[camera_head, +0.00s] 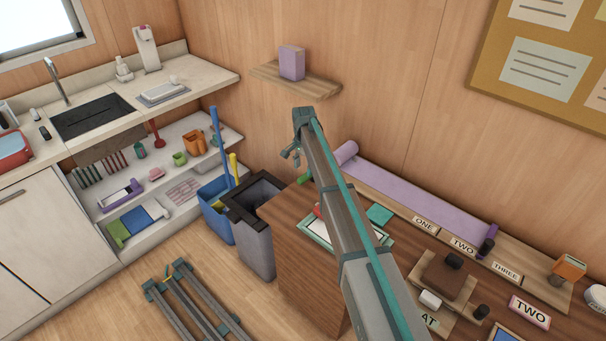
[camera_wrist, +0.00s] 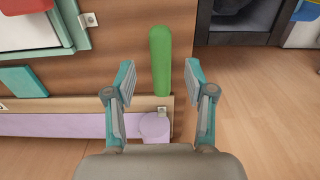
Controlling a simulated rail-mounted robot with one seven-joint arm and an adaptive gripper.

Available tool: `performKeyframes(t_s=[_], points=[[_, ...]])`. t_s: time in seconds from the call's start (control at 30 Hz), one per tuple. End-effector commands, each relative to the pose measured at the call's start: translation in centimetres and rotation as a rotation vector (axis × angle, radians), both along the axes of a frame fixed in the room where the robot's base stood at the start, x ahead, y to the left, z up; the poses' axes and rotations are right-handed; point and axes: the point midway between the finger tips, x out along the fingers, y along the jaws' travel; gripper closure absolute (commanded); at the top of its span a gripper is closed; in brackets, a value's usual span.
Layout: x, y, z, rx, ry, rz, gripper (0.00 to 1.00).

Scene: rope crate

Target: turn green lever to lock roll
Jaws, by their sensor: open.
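The green lever (camera_wrist: 160,60) stands out from the end of the board beside the purple roll (camera_wrist: 155,127) in the wrist view. Only a small green piece of the lever (camera_head: 304,179) shows beside my arm in the head view. The purple roll (camera_head: 346,152) lies at the left end of a long purple sheet (camera_head: 420,196) on the back of the desk. My gripper (camera_wrist: 160,80) is open and empty, with one finger on each side of the lever in the picture and gaps on both sides. I cannot tell the height between them.
The wooden desk (camera_head: 290,240) holds a framed tray (camera_head: 313,232), a teal block (camera_head: 379,214) and number signs. A dark grey bin (camera_head: 258,250) and a blue bucket (camera_head: 216,225) stand left of the desk. A shelf with a purple box (camera_head: 292,62) hangs above.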

Motion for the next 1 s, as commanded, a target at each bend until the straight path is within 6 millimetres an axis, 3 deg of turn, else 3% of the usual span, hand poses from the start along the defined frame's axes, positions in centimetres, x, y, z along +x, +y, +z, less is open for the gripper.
performKeyframes(t_s=[0.3,0.7,1.0], points=[[0.0,0.0,-4.1,0.001,0.001,0.0,0.46],[0.0,0.0,-4.9,0.001,-0.001,0.0,0.46],[0.0,0.0,-4.9,0.001,-0.001,0.0,0.94]])
